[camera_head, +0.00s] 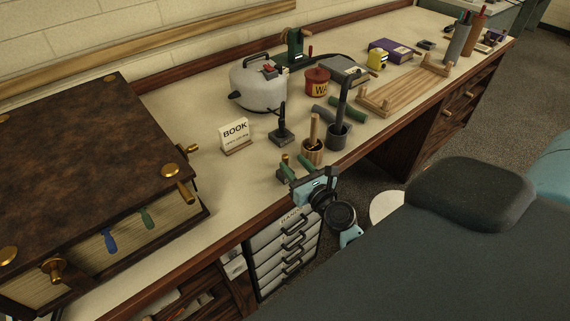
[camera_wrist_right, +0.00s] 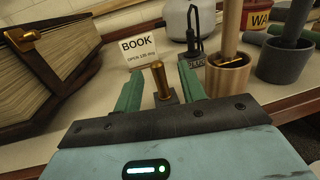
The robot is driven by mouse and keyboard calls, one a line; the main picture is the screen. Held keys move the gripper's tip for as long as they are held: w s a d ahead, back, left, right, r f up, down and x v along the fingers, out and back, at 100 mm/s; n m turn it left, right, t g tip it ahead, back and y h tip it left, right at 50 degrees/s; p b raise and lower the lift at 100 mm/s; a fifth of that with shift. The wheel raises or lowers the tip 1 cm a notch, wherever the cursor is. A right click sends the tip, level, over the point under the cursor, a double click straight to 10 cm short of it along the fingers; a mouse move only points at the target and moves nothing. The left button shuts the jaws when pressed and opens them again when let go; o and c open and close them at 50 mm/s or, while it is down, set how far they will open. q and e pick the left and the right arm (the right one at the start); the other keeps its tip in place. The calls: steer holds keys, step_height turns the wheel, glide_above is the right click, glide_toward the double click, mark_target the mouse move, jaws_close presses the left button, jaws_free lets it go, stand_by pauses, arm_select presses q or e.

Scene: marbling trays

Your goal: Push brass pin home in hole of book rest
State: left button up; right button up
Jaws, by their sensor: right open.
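The brass pin (camera_wrist_right: 159,80) stands upright on a small grey block (camera_wrist_right: 172,97) in the right wrist view. It has a rounded head and a narrower shank. My right gripper (camera_wrist_right: 158,92) is open, with its green fingers on either side of the pin. I cannot tell whether they touch it. No hole shows, and I cannot tell which part is the book rest. My left gripper is not in view.
A large brown book (camera_head: 70,180) with brass clasps fills the bench's left end. Drawers (camera_head: 285,255) are below. Bare bench lies between book and sign.

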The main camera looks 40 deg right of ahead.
mark_target(287, 160)
steer(key=w, duration=0.3)
steer(key=shift+w+a+f+b, duration=0.1)
steer(key=shift+w+f+b, duration=0.25)
steer(key=shift+w, duration=0.45)
steer(key=shift+r, duration=0.1)
steer(key=c, duration=0.8)
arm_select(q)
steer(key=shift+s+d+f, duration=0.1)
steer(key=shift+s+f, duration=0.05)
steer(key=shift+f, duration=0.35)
arm_select(e)
jaws_close()
steer(key=shift+r, duration=0.1)
